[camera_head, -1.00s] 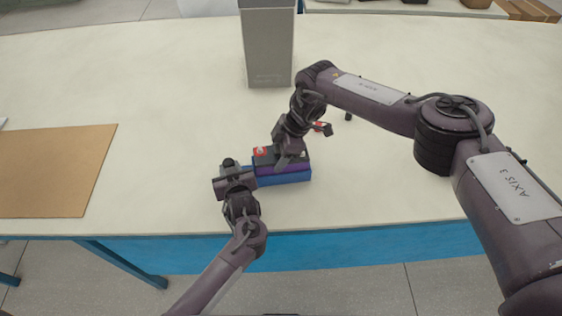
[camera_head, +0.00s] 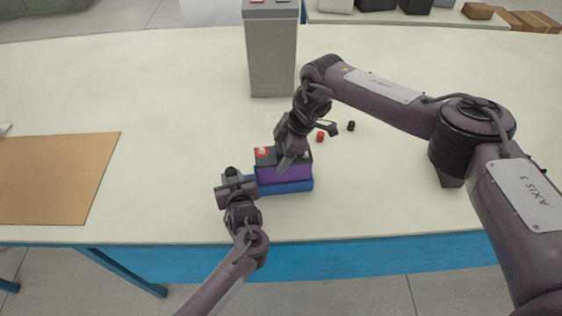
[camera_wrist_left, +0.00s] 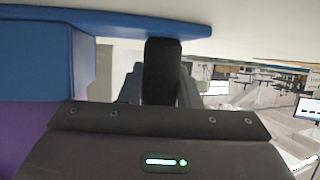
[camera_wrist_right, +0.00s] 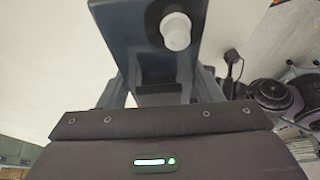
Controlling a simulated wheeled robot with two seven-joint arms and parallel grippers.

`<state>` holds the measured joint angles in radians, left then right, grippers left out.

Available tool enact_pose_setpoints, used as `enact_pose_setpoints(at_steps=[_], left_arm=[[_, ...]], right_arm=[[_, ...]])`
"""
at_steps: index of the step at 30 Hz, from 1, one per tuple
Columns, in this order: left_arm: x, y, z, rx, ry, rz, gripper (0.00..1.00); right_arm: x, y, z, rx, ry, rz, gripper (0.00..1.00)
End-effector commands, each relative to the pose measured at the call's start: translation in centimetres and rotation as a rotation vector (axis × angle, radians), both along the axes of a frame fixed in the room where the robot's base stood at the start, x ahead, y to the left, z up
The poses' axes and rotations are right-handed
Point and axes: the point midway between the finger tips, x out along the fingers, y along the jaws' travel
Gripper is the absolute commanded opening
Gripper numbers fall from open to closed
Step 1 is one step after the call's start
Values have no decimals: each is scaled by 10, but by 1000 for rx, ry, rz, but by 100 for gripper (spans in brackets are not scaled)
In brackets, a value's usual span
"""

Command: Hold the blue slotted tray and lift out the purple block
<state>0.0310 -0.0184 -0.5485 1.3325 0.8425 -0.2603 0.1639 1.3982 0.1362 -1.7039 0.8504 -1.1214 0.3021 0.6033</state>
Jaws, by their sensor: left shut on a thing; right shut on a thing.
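The blue slotted tray (camera_head: 292,187) lies near the table's front edge. My left gripper (camera_head: 236,184) is shut on its left end, and the left wrist view shows the fingers at the tray's thin blue ledge (camera_wrist_left: 120,20). The purple block (camera_head: 290,173) has a dark top with a red mark and a pale terminal. It stands upright above the tray, and its bottom is hidden. My right gripper (camera_head: 288,158) is shut on its dark top, which also shows with the white terminal in the right wrist view (camera_wrist_right: 150,60).
A small red cap (camera_head: 320,137) and a small black cap (camera_head: 351,126) lie right of my right gripper. A brown board (camera_head: 50,178) lies at the left. The table between board and tray is clear.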

Motion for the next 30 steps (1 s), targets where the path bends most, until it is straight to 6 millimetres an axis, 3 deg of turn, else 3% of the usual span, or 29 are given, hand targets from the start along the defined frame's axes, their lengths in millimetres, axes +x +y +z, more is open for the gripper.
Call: enact_pose_setpoints(at_steps=[3, 9, 22, 23, 28, 30], left_arm=[[-1, 0, -1, 1, 5, 0, 0], [-1, 0, -2, 1, 5, 0, 0], [-1, 0, -2, 0, 6, 0, 0], [-2, 0, -2, 0, 6, 0, 31], [-1, 0, -2, 1, 5, 0, 53], [-1, 0, -1, 1, 5, 0, 55]], right_arm=[[2, 1, 26, 7, -7, 1, 0], [2, 1, 53, 5, -5, 2, 0], [1, 1, 64, 4, -4, 1, 0], [1, 1, 63, 4, -4, 1, 0], [1, 1, 63, 4, -3, 2, 0], [1, 1, 63, 4, -3, 2, 0]])
